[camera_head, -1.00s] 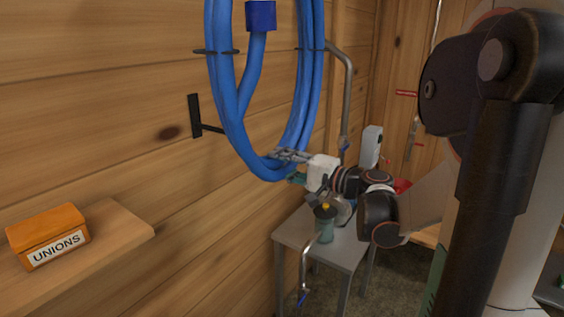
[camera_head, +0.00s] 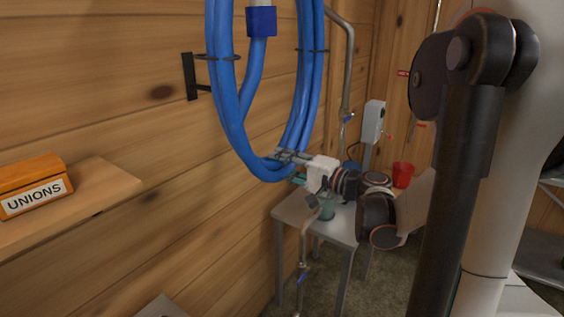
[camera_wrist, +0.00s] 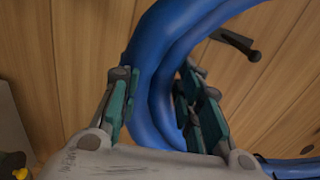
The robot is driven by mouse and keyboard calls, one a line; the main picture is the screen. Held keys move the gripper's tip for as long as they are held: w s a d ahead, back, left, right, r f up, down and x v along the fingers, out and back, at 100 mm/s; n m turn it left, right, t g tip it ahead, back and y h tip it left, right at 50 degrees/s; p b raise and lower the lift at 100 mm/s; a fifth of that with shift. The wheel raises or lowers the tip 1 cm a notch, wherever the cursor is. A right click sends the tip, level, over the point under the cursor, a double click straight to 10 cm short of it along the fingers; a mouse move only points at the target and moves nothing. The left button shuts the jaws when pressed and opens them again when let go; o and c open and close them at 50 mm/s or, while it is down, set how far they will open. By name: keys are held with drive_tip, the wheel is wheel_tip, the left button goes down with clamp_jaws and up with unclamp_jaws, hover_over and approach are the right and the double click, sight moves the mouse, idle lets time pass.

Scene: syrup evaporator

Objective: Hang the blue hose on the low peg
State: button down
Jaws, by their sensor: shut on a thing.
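The blue hose (camera_head: 228,100) is a hanging coil with dark bands and a blue block (camera_head: 261,21) at its top; the coil's top is cut off. My gripper (camera_head: 285,156) is shut on the bottom right of the coil. In the wrist view the hose (camera_wrist: 152,80) runs between my gripper's fingers (camera_wrist: 155,105). A black wall peg (camera_head: 190,77), the only one I can make out, is just left of the coil. Its arm reaches toward the hose's left side, and its tip is hidden. The wrist view shows a black peg (camera_wrist: 237,43) beyond the hose; I cannot tell if they touch.
A wooden shelf (camera_head: 105,185) with an orange UNIONS box (camera_head: 35,187) juts out at left. A grey table (camera_head: 345,225) stands below and behind my gripper, with a red cup (camera_head: 403,174). A metal pipe (camera_head: 347,70) runs behind the coil.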

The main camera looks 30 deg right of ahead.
wheel_tip(320, 180, down, 16)
drive_tip(key=b, duration=0.4)
drive_tip(key=shift+s+b, duration=0.15)
drive_tip(key=shift+b, duration=0.25)
drive_tip(key=shift+f, duration=0.1)
